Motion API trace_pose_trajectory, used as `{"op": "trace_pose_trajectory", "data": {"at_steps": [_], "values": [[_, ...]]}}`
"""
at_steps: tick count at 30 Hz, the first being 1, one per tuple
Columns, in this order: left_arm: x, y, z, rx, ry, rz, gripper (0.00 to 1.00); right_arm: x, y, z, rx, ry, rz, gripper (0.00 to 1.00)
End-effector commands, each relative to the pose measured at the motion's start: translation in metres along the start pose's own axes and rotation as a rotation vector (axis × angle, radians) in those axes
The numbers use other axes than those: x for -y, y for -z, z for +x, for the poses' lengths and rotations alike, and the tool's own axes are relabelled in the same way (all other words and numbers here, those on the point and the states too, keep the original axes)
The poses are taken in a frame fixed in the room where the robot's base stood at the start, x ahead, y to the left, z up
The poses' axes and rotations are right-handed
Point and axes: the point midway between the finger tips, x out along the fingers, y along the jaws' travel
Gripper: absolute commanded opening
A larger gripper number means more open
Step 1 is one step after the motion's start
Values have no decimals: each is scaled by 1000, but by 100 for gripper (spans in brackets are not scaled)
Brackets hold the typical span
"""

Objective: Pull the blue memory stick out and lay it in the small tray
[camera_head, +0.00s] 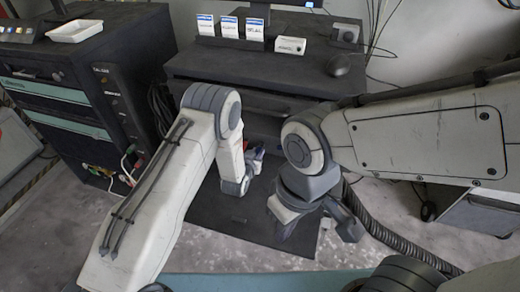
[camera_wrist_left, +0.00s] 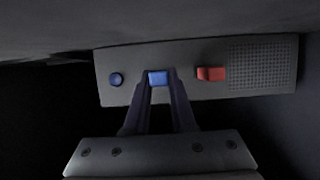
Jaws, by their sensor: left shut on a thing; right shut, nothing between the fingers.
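In the left wrist view, the blue memory stick (camera_wrist_left: 158,78) is between the fingertips of my left gripper (camera_wrist_left: 159,84), which is shut on it. The stick is at a grey front panel (camera_wrist_left: 130,90); how deep it sits cannot be told. In the head view, my left gripper (camera_head: 254,160) reaches down in front of the dark desk, partly hidden by its own arm. A small white tray (camera_head: 75,31) lies on top of the dark cabinet at the upper left, and looks empty. My right gripper (camera_head: 288,230) hangs low near the middle, shut and empty.
On the panel are a round blue button (camera_wrist_left: 116,79) left of the stick and a red piece (camera_wrist_left: 212,74) right of it. The dark cabinet (camera_head: 60,72) stands left. Several small boxes and a mouse (camera_head: 338,65) are on the desk (camera_head: 260,62). A dark mat (camera_head: 235,215) lies below.

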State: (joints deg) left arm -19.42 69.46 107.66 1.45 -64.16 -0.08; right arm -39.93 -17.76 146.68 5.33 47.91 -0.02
Motion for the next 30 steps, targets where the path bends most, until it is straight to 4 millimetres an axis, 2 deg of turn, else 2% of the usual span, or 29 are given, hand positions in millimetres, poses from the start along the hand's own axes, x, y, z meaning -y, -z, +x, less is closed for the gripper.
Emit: {"op": "trace_pose_trajectory", "data": {"at_steps": [30], "values": [[0,-16,-38,0,0,0,0,1,0,-8,0,0,0,0]]}}
